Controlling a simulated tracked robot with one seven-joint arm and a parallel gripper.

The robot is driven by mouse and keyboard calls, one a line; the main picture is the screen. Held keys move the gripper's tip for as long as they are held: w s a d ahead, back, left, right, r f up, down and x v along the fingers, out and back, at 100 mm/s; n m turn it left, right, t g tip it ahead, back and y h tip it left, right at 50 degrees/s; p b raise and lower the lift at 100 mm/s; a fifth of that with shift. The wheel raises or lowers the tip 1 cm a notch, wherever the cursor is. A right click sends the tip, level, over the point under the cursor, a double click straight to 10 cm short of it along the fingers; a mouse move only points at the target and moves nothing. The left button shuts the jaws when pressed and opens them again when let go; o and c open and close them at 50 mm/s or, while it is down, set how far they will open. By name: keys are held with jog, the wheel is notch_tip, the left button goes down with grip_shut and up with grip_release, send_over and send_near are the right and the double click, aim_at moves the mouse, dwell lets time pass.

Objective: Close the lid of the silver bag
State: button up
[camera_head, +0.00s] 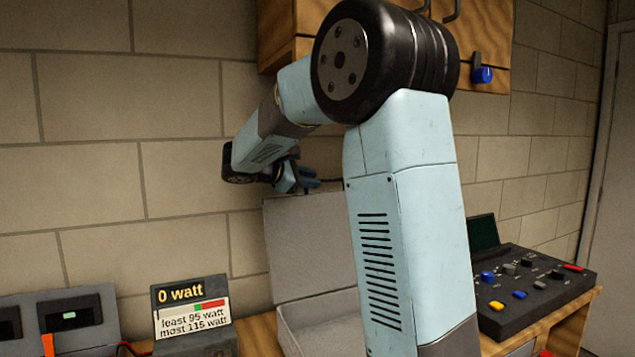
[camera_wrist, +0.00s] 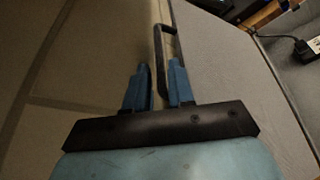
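The silver bag is a grey case whose lid (camera_head: 312,235) stands upright against the wall side, above its base (camera_head: 300,325); my arm hides the right part. My gripper (camera_head: 308,184) is at the upper edge of the lid. In the wrist view the lid's grey face (camera_wrist: 225,65) fills the right side, with a black handle (camera_wrist: 159,45) along its edge. My gripper (camera_wrist: 158,75) has its two blue fingers apart. One bar of the handle lies between the fingers in the picture, and the right finger overlaps the rest. Contact is not clear.
A watt meter (camera_head: 190,315) reading "0 watt" stands left of the bag on the wooden bench. A dark control panel (camera_head: 535,285) with coloured knobs is to the right. A wooden board (camera_head: 485,45) hangs on the block wall above. Grey devices (camera_head: 60,320) stand far left.

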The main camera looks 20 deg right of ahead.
jog(key=shift+x, duration=1.55)
jog(key=shift+c, duration=0.4)
grip_shut()
